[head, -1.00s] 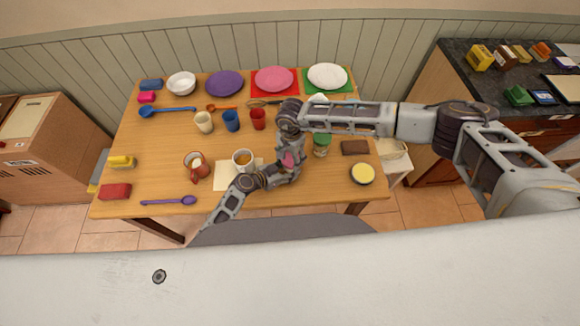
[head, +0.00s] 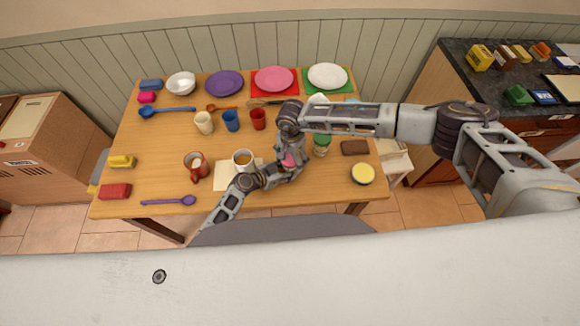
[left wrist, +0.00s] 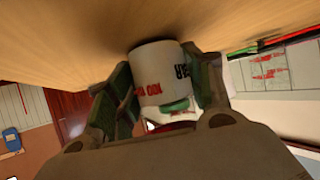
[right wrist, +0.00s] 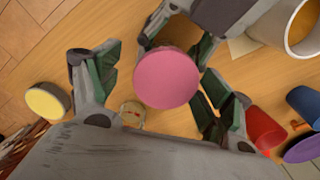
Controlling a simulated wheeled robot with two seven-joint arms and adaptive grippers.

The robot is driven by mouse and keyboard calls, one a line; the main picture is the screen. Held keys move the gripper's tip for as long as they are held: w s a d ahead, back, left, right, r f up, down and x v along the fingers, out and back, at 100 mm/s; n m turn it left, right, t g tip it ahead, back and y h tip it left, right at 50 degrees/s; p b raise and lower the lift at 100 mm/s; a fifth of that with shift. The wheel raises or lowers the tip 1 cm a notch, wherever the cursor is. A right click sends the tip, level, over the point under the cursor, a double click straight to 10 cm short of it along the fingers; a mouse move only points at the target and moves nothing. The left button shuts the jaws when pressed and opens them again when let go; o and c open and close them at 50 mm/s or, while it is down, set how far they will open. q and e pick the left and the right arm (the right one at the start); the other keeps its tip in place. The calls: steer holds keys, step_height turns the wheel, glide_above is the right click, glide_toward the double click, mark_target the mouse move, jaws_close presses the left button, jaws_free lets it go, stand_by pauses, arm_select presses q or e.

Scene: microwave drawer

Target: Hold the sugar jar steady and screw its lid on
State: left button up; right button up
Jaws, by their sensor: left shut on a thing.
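The sugar jar (left wrist: 158,75) is white with red and black lettering. In the left wrist view it sits between the fingers of my left gripper (left wrist: 160,95), which is shut on it. The pink lid (right wrist: 167,79) is seen from above in the right wrist view, at the jar's top; whether it is seated is hidden. My right gripper (right wrist: 160,90) is over it, one finger on each side. A gap shows between the lid and the left finger, so the gripper looks open. In the head view the pink lid (head: 291,160) is partly covered by my grippers.
A jar with a green lid (head: 321,145), a brown block (head: 355,147) and a yellow-topped jar (head: 362,174) stand to the right. A mug of brown drink (head: 243,160) is close by on the left. Cups, plates and spoons fill the table's back and left.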

steer(key=shift+r+n, duration=0.1)
steer(key=shift+n, duration=2.2)
steer(key=shift+n, duration=2.2)
steer(key=shift+n, duration=0.4)
steer(key=shift+n, duration=2)
